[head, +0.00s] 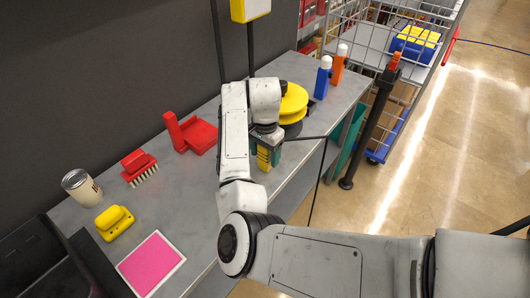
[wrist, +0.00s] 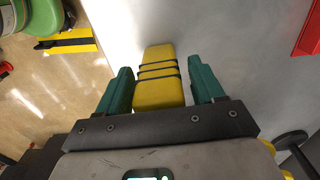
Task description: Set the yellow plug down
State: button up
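The yellow plug (wrist: 160,78) is a block with dark bands around it. It stands between the two teal fingers of my gripper (wrist: 161,85), with a narrow gap showing on each side in the wrist view, so my gripper looks open around it. In the head view the plug (head: 264,160) shows below my gripper (head: 264,150), over the grey counter (head: 205,175) near its front edge. Its lower end seems to be at the counter top, but I cannot see the contact clearly. My arm hides part of the counter.
A round yellow part on a dark base (head: 293,103) stands just behind my gripper. A red tool (head: 192,135), brush (head: 138,166), can (head: 80,186), yellow handled block (head: 114,222) and pink card (head: 152,263) lie left. Blue (head: 323,78) and orange (head: 339,64) bottles stand right, before a wire cart (head: 385,40).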

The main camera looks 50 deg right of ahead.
jog(key=shift+o, duration=0.2)
notch_tip(320, 180, up, 12)
jog(key=shift+r, duration=0.2)
dwell(0.3)
